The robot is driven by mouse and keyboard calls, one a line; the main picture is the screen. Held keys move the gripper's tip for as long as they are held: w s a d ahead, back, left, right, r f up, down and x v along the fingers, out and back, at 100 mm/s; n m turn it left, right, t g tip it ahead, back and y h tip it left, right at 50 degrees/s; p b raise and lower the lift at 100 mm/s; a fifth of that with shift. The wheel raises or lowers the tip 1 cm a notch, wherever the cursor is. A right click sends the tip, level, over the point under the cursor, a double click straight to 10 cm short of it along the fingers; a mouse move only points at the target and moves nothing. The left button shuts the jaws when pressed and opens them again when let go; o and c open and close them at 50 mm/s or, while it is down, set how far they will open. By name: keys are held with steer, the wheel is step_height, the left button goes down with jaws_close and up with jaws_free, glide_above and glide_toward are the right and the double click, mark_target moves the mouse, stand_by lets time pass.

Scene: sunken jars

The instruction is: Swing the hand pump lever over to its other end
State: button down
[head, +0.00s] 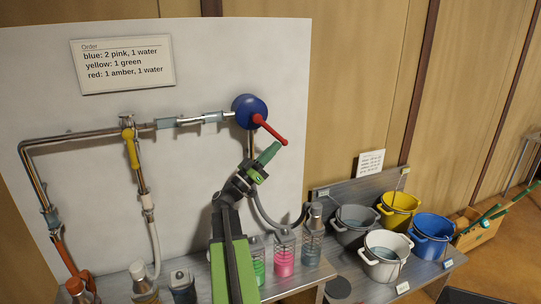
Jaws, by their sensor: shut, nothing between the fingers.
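The hand pump lever (270,130) is a red bar. It runs from the round blue pump body (248,110) down to the right and ends in a rounded tip. The pump body is on the white wall panel, at the right end of the metal pipe. My gripper (273,148) is shut and empty, its tip close to the lever's lower end, just left of and below it. I cannot tell whether they touch.
A grey hose (262,212) hangs behind my arm. Jars with pink (284,262) and green (258,268) contents stand on the bench below. Grey, yellow (398,208), blue and white buckets stand at right. A yellow-handled valve (130,148) is on the left pipe.

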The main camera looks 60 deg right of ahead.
steer(key=shift+d+r, duration=0.15)
steer(key=shift+r, duration=0.1)
steer(key=shift+w, duration=0.1)
steer(key=s+d+f+b+v, duration=0.1)
steer(key=f+b+v, duration=0.1)
steer(key=b+v, duration=0.8)
steer(key=v, duration=0.4)
steer(key=shift+s+f, duration=0.2)
steer(key=shift+s, duration=0.05)
